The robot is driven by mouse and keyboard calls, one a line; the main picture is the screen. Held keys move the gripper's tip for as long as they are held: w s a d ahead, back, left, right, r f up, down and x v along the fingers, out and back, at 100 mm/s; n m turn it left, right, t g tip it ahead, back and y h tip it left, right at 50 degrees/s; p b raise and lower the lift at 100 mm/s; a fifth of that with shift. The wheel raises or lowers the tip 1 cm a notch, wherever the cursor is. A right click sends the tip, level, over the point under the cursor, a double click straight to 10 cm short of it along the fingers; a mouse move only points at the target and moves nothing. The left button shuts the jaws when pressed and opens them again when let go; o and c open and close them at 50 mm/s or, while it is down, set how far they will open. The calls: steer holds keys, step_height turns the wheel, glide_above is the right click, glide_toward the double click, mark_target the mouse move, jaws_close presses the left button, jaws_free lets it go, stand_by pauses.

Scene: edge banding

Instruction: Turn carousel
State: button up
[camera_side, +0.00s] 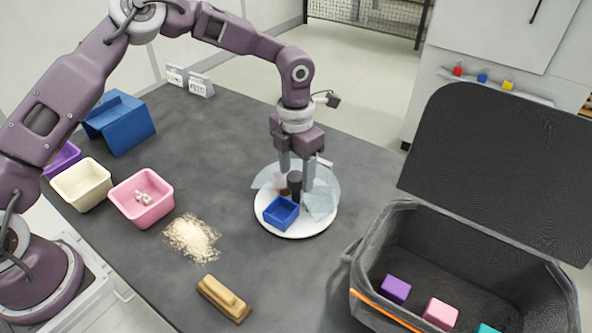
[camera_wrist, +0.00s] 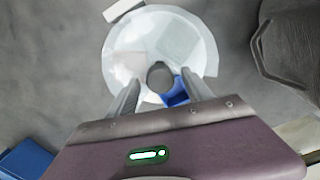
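The carousel is a round white turntable (camera_side: 318,229) with clear upright panels (camera_side: 320,203) and a dark post (camera_side: 295,186) at its centre. A blue open bin (camera_side: 281,212) sits on its front-left part, and a small reddish thing is partly hidden behind my left finger. In the wrist view, the post (camera_wrist: 160,75) stands in the middle of the disc (camera_wrist: 190,25), with the blue bin (camera_wrist: 177,93) beside it. My gripper (camera_side: 296,183) points down over the carousel. Its fingers are spread to either side of the post, with visible gaps in the wrist view.
Left of the carousel are a pink bin (camera_side: 142,198) with small pale pieces, a cream bin (camera_side: 80,184) and a blue container (camera_side: 120,124). A heap of shavings (camera_side: 192,237) and a brush (camera_side: 224,298) lie in front. An open grey bag (camera_side: 375,262) holding coloured blocks stands at right.

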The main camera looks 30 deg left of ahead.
step_height(320, 180, up, 7)
steer(key=shift+r, duration=0.1)
stand_by(0.3)
steer(key=s+a+r+n+t+y, duration=0.1)
steer(key=s+a+r+n, duration=0.3)
steer(key=s+r+n, duration=0.5)
steer(key=s+a+r+n+t+y, duration=0.15)
steer(key=s+a+r+n, duration=0.25)
steer(key=s+r+n, duration=0.45)
steer(key=s+a+f+n+t+h, duration=0.2)
steer(key=s+n, duration=1.1)
steer(key=n, duration=0.8)
steer(key=shift+s+a+f+t, duration=0.15)
steer(key=shift+s+f+t, duration=0.15)
steer(key=shift+t, duration=0.25)
